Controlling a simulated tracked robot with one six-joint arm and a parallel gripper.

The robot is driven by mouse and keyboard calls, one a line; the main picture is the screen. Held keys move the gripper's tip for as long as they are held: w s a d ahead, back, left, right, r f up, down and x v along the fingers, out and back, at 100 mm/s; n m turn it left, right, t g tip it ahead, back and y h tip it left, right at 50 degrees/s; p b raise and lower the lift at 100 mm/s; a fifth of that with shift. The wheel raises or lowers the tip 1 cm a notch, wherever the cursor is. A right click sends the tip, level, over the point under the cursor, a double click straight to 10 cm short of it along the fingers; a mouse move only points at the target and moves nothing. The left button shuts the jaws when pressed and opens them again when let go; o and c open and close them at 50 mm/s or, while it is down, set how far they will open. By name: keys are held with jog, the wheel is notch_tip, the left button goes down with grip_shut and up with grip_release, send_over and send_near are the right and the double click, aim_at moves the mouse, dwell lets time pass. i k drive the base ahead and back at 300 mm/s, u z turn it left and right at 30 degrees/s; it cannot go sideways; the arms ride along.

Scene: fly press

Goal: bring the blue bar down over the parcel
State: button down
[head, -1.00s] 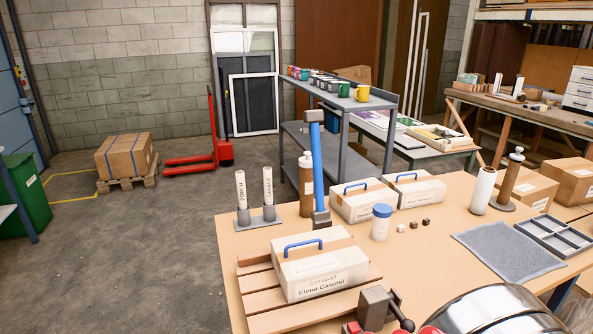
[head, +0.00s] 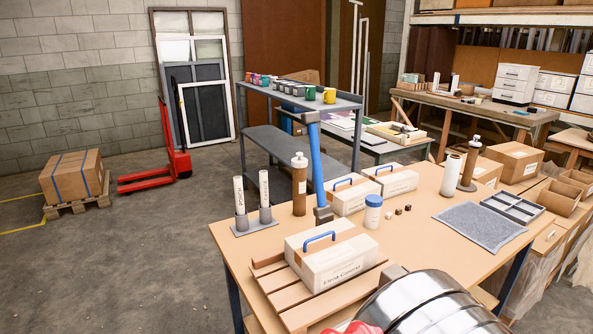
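The blue bar (head: 317,160) stands nearly upright behind the parcel, leaning slightly left, with a grey piece at its top and a grey block (head: 323,214) at its foot. The parcel (head: 330,259) is a pale box with a brown band, a blue handle on top and a printed name on its front. It lies on a slatted wooden board (head: 272,281) on the table. The bar is clear of the parcel's top. My gripper does not show clearly; a banded silver and black body, probably mine, and a red part fill the bottom edge and hide the board's near right corner.
Behind the parcel on the table (head: 232,250) stand two white tubes in a grey holder (head: 254,225), a brown bottle (head: 299,186), two more handled boxes (head: 391,180) and a blue-lidded jar (head: 373,212). A grey mat (head: 476,229) lies to the right. Open floor lies left.

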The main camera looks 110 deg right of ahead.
aim_at(310, 117)
jog(key=i, duration=0.65)
jog(key=z, duration=2.15)
jog(key=i, duration=1.4)
jog(key=z, duration=0.05)
